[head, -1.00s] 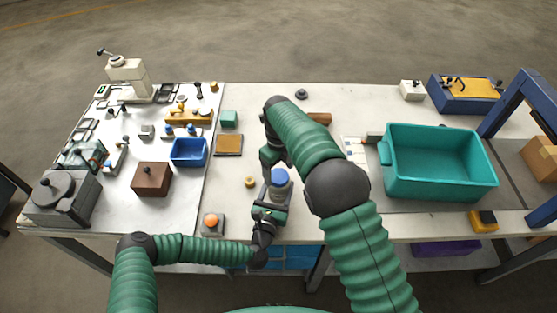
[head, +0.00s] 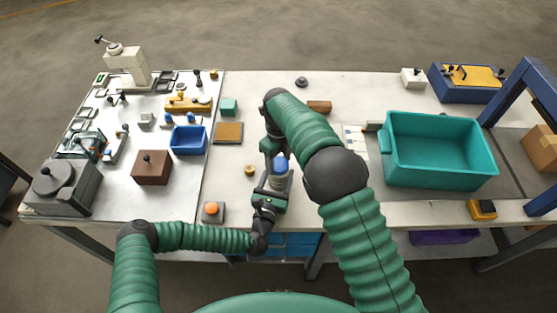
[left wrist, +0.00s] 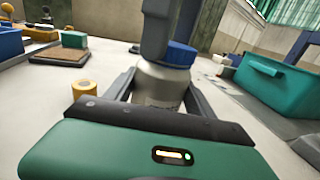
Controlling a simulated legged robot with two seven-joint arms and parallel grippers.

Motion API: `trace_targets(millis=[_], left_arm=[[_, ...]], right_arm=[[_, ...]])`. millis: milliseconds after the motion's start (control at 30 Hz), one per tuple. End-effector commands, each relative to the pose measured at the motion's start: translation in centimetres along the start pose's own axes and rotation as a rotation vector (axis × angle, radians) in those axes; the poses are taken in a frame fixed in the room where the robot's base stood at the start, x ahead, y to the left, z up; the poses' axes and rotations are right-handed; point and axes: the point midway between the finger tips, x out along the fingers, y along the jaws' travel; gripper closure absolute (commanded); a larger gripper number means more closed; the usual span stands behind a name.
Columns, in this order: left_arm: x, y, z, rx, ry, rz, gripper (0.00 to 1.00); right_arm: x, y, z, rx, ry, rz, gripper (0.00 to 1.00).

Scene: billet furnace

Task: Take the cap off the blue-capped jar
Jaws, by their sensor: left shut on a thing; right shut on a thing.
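The jar (left wrist: 160,83) is pale with a blue cap (left wrist: 178,53) seated on its top, upright near the front of the white table. In the head view the blue cap (head: 282,162) is partly covered by my right gripper (head: 274,158). My left gripper (head: 274,187) is shut on the jar body, one finger on each side in the left wrist view. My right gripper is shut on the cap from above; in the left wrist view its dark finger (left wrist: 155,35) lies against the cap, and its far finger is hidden.
A brass ring (head: 249,170) and an orange-knobbed box (head: 212,211) lie left of the jar. A teal bin (head: 440,183) stands on the right, a blue tray (head: 188,153) on the left.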

Motion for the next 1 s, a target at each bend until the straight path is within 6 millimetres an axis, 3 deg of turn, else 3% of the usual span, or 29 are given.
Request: trace_targets(millis=[167, 967, 1000], left_arm=[[-0.06, 0.0, -0.16, 0.0, 0.003, 0.0, 1.0], [-0.12, -0.16, -0.14, 0.0, 0.003, -0.004, 1.0], [-0.13, -0.17, -0.15, 0.0, 0.003, -0.004, 1.0]], right_arm=[[-0.06, -0.15, 0.03, -0.286, -0.002, -0.002, 0.92], [-0.34, -0.26, 0.22, -3.006, 0.007, -0.013, 0.92], [-0.35, -0.23, 0.24, 3.139, -0.008, 0.014, 0.92]])
